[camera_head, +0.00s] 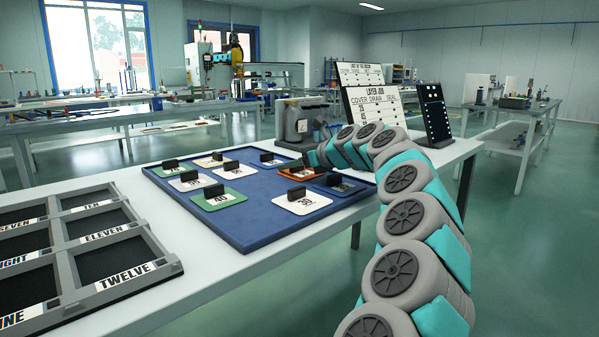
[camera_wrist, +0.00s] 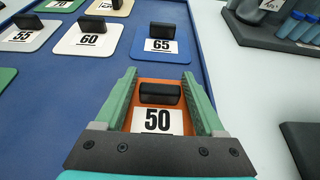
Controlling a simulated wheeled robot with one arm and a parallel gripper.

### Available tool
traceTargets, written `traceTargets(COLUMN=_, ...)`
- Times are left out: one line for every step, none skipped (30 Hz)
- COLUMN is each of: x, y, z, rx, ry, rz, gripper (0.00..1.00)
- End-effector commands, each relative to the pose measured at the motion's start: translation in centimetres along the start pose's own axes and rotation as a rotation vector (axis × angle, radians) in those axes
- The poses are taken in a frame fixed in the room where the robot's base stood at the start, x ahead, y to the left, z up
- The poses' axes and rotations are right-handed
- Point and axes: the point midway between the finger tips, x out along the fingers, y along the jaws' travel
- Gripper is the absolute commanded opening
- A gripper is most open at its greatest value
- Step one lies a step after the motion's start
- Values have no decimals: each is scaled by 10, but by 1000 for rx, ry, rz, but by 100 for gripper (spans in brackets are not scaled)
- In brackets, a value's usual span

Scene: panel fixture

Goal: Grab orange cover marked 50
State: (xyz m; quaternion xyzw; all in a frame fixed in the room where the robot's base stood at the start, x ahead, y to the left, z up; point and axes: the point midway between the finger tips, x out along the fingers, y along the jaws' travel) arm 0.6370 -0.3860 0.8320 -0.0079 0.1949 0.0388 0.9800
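The orange cover marked 50 (camera_wrist: 159,118) lies on the blue tray (camera_wrist: 100,73), its black block handle (camera_wrist: 160,93) standing up. In the head view the orange cover (camera_head: 300,174) is at the tray's right side, partly behind my arm. My gripper (camera_wrist: 160,84) is open, its two green fingers on the left and right of the handle with gaps on both sides. In the head view my gripper's end (camera_head: 313,157) shows just above the orange cover, mostly hidden by my arm. Whether the fingers touch the cover is unclear.
A blue cover marked 65 (camera_wrist: 157,46) lies just beyond, with covers marked 60 (camera_wrist: 91,41) and 55 (camera_wrist: 28,37) to its left. A white cover marked 30 (camera_head: 302,202) is close in front. A compartment rack (camera_head: 163,264) and a grey machine (camera_head: 299,124) share the table.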

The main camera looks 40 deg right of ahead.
Motion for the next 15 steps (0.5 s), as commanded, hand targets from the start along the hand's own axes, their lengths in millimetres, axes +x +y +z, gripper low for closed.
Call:
traceTargets(x=0, y=0, z=0, rx=0, ry=0, rz=0, gripper=64)
traceTargets(x=0, y=0, z=0, rx=0, ry=0, rz=0, gripper=61)
traceTargets(x=0, y=0, z=0, rx=0, ry=0, rz=0, gripper=56)
traceTargets(x=0, y=0, z=0, rx=0, ry=0, rz=0, gripper=53)
traceTargets(x=0, y=0, z=0, rx=0, ry=0, rz=0, gripper=50)
traceTargets(x=0, y=0, z=0, rx=0, ry=0, rz=0, gripper=45)
traceTargets(x=0, y=0, z=0, rx=0, ry=0, rz=0, gripper=42)
traceTargets(x=0, y=0, z=0, rx=0, ry=0, rz=0, gripper=38)
traceTargets(x=0, y=0, z=0, rx=0, ry=0, rz=0, gripper=34)
traceTargets(x=0, y=0, z=0, rx=0, ry=0, rz=0, gripper=31)
traceTargets(x=0, y=0, z=0, rx=0, ry=0, rz=0, gripper=27)
traceTargets(x=0, y=0, z=0, rx=0, ry=0, rz=0, gripper=23)
traceTargets(x=0, y=0, z=0, rx=0, ry=0, rz=0, gripper=19)
traceTargets(x=0, y=0, z=0, rx=0, ry=0, rz=0, gripper=16)
traceTargets(x=0, y=0, z=0, rx=0, ry=0, rz=0, gripper=12)
